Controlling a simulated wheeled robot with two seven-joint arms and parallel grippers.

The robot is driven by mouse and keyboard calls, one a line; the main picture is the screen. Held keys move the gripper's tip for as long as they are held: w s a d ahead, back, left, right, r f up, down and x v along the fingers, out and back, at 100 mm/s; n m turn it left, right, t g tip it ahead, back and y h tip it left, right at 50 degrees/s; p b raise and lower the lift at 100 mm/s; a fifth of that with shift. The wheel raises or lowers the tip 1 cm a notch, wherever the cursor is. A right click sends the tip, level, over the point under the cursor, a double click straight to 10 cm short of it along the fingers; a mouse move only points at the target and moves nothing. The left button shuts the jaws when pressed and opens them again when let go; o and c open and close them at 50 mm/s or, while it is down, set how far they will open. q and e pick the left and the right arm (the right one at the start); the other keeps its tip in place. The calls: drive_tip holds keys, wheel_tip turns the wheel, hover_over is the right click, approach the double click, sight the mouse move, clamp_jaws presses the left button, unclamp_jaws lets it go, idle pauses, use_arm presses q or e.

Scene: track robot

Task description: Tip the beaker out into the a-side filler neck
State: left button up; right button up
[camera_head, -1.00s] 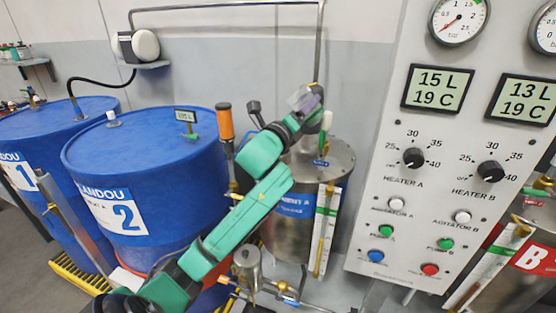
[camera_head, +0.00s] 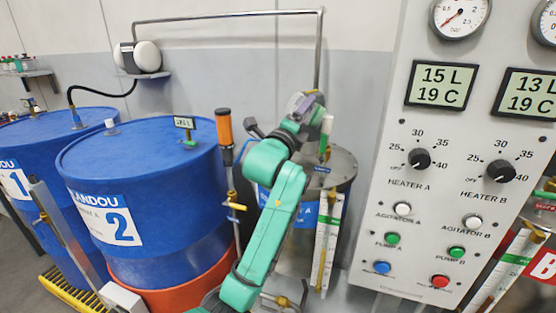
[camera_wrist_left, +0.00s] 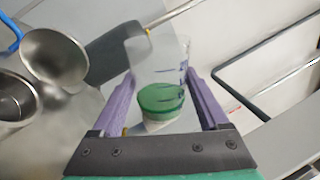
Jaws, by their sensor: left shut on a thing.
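My left gripper (camera_head: 306,104) is above the steel A-side tank (camera_head: 343,165), with my green arm in front of part of it. In the left wrist view, its purple fingers (camera_wrist_left: 162,103) are shut on a clear beaker (camera_wrist_left: 172,58). The beaker has green liquid at its base end. In the head view the beaker is mostly hidden by the gripper. A round, open steel mouth (camera_wrist_left: 52,58) shows left of the beaker in the wrist view, apart from it. I cannot tell whether it is the filler neck. My right gripper is not in view.
Blue drum 2 (camera_head: 135,185) and blue drum 1 (camera_head: 28,175) stand at left. The control panel (camera_head: 450,130) is close on the right. A metal pipe (camera_head: 320,60) runs down behind the gripper.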

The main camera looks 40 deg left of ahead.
use_arm(q)
drive_tip(key=shift+f+n+b, duration=0.25)
drive_tip(key=shift+n+b, duration=0.15)
drive_tip(key=shift+n, duration=0.1)
drive_tip(key=shift+s+a+f+n+b, duration=0.1)
drive_tip(key=shift+a+f+n+b, duration=0.1)
drive_tip(key=shift+f+n+b, duration=0.15)
drive_tip(key=shift+s+a+f+n+y+b, duration=0.1)
drive_tip(key=shift+a+f+n+y+b, duration=0.3)
drive_tip(key=shift+f, duration=0.35)
drive_tip(key=shift+a+f+n+y+b, duration=0.1)
drive_tip(key=shift+f+n+y+b, duration=0.2)
drive_tip(key=shift+f+b, duration=0.35)
drive_tip(key=shift+s+a+r+n+y+p, duration=0.1)
drive_tip(key=shift+a+r+n+y+p, duration=0.25)
drive_tip(key=shift+n, duration=0.55)
drive_tip(key=shift+d+r+n+y+p, duration=0.1)
drive_tip(key=shift+r+n+p, duration=0.1)
drive_tip(key=shift+n+p, duration=0.5)
idle(0.4)
